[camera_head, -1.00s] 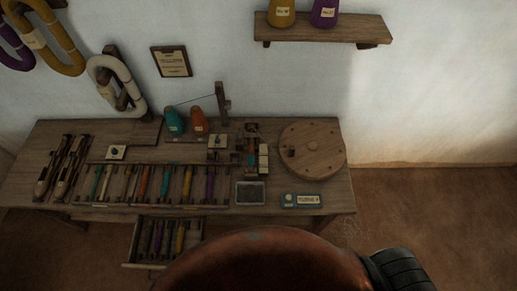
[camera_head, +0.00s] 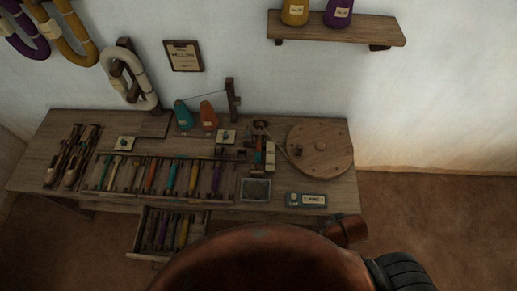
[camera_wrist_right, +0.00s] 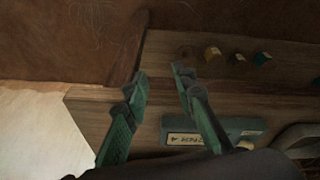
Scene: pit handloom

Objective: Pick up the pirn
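Several pirns wound in different colours lie in a row in a rack (camera_head: 232,190) on the wooden table; one is a purple pirn (camera_head: 215,180) near its right end. More pirns, including a yellow pirn (camera_head: 182,234), lie in the open drawer (camera_head: 140,242) below. Which pirn is meant cannot be told. My right gripper (camera_wrist_right: 162,82) shows in the right wrist view with its two fingers apart and nothing between them. It hangs over the table's edge area, near a teal labelled box (camera_wrist_right: 190,138). My left gripper is out of view.
The teal box also shows at the table's front right (camera_head: 306,200), beside a dark tray (camera_head: 256,189). A round wooden wheel (camera_head: 322,158) and teal and orange cones (camera_head: 208,117) stand behind. Floor to the table's right (camera_head: 430,215) is clear.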

